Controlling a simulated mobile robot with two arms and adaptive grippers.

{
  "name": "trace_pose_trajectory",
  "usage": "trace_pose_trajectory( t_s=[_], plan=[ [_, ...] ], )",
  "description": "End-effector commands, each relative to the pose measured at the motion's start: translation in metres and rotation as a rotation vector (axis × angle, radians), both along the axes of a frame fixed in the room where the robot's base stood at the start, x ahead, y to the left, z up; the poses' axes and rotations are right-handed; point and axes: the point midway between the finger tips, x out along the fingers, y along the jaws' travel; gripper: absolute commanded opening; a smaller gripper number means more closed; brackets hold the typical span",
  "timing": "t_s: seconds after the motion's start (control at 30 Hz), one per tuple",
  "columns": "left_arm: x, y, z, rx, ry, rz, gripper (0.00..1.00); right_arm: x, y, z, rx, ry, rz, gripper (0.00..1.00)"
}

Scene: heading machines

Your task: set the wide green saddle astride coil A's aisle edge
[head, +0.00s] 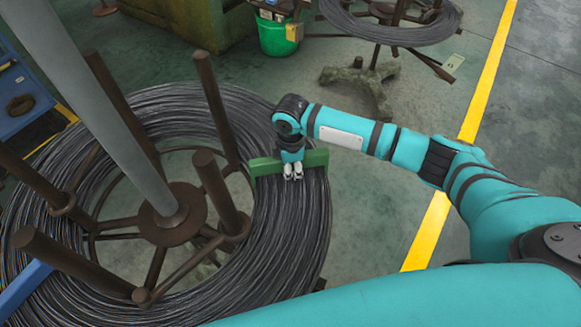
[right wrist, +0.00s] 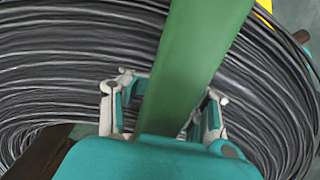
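The wide green saddle (head: 316,158) lies across the right-hand band of the large wire coil (head: 290,235), reaching from near its inner edge toward its outer edge. Whether its ends hang down both sides of the coil, I cannot tell. My right gripper (head: 292,173) is over the saddle's middle, pointing down. In the right wrist view the saddle (right wrist: 200,50) runs between the two fingers of the gripper (right wrist: 165,100). The fingers stand apart, with a gap showing beside the left one, so it looks open. My left gripper is not in view.
Brown posts (head: 217,105) of the coil's stand rise inside the coil, left of my right gripper. A second coil (head: 390,28) and a green bucket (head: 278,38) stand at the back. Clear floor with a yellow line (head: 428,230) lies to the right.

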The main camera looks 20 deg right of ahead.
Motion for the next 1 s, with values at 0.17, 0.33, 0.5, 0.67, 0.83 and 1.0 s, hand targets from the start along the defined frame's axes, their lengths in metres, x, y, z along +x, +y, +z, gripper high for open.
trace_pose_trajectory(
  t_s=[0.17, 0.33, 0.5, 0.67, 0.83, 1.0],
  plan=[
    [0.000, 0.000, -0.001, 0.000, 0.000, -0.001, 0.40, -0.005, -0.001, -0.008, -0.006, 0.013, 0.001, 0.34],
    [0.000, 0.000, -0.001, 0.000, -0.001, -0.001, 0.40, -0.006, -0.001, -0.008, -0.006, 0.014, 0.002, 0.51],
    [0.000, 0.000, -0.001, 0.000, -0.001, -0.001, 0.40, -0.005, -0.001, -0.007, -0.006, 0.014, 0.002, 0.51],
    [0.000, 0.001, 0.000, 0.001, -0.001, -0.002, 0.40, -0.005, -0.001, -0.006, -0.006, 0.013, 0.002, 0.51],
    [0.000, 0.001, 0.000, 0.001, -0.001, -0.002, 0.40, -0.004, -0.001, 0.007, -0.004, 0.009, 0.002, 0.51],
    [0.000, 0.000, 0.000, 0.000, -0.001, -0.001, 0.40, -0.004, 0.000, 0.042, -0.002, 0.003, 0.003, 0.51]
  ],
)
